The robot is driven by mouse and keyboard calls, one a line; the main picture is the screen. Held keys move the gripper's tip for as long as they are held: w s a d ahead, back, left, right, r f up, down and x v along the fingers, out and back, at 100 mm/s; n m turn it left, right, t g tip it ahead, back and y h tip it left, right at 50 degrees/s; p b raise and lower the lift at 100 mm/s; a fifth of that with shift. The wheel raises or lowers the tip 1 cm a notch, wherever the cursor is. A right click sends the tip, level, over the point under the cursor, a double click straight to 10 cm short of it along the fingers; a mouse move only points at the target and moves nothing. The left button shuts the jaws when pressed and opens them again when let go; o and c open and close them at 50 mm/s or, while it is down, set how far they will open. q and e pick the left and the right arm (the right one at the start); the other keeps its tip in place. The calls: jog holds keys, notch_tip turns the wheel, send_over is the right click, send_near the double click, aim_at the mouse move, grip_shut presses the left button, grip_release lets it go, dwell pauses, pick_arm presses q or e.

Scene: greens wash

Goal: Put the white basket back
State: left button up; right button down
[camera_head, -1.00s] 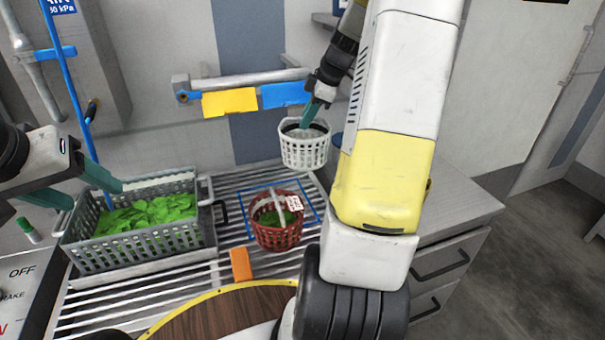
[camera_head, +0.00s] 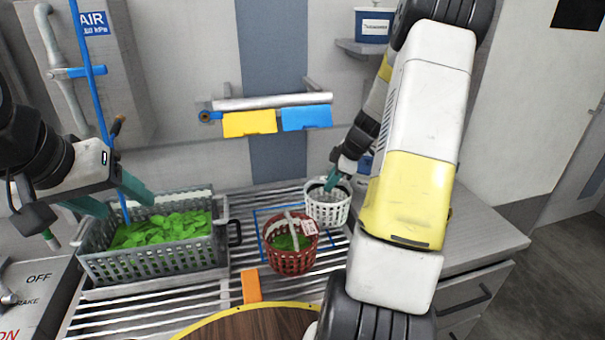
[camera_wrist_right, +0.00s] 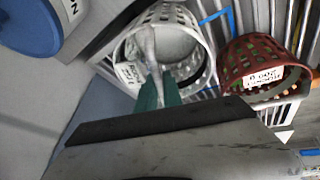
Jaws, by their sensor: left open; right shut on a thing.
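The white basket (camera_head: 327,211) is upright at the back right of the slatted rack, right behind and to the right of the red basket (camera_head: 290,261). My right gripper (camera_head: 331,181) reaches down into its top and is shut on it, on the handle as far as the right wrist view shows. The white basket (camera_wrist_right: 203,62) carries a white label there and looks empty. I cannot tell if its bottom touches the rack. My left gripper (camera_head: 115,199) is open and empty above the grey crate (camera_head: 155,265) of green leaves.
An orange block (camera_head: 251,287) lies on the rack in front. A wall rail (camera_head: 270,102) holds yellow and blue cards. A grey counter (camera_head: 480,228) lies to the right.

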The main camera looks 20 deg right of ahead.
aim_at(319, 182)
jog(key=w+a, duration=0.1)
jog(key=w+a+f, duration=0.1)
jog(key=w, duration=0.1)
jog(key=shift+a, duration=0.3)
jog(key=shift+f, duration=0.1)
jog(key=c, duration=1.9)
grip_release()
jog(key=shift+f, duration=0.1)
jog(key=shift+c, duration=0.2)
jog(key=o, duration=0.4)
jog(key=shift+o, duration=0.2)
